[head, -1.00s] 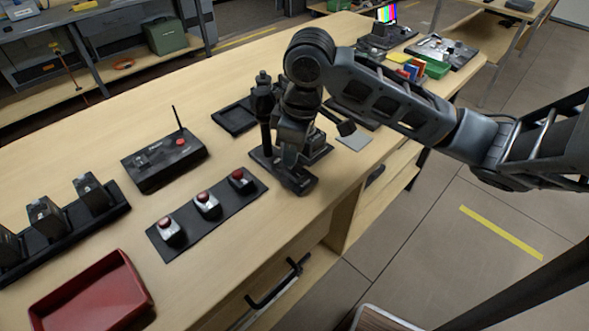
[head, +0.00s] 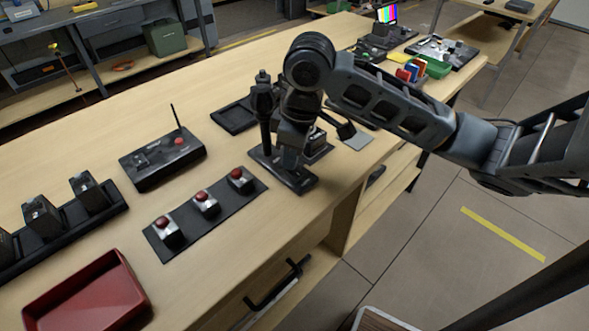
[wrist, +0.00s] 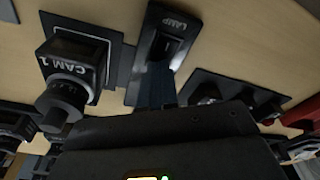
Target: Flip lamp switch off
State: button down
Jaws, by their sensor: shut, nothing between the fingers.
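The lamp switch (wrist: 166,48) is a black rocker in a dark plate labelled LAMP, in the upper middle of the wrist view. In the head view its dark plate (head: 298,183) lies near the table's front edge, partly hidden by my gripper (head: 288,162). My gripper (wrist: 157,88) is shut and empty. Its fingertips are over the plate, close to the lower end of the rocker in the wrist view. I cannot tell whether they touch it, nor which way the rocker is tilted.
A strip with three red buttons (head: 188,232), a black box with an antenna (head: 165,158) and a red tray (head: 85,300) are to the left. Bare tabletop (head: 120,110) lies behind.

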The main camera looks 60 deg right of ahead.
notch_tip(320, 180, up, 7)
jog(key=p, duration=0.5)
dwell(0.6)
dwell(0.4)
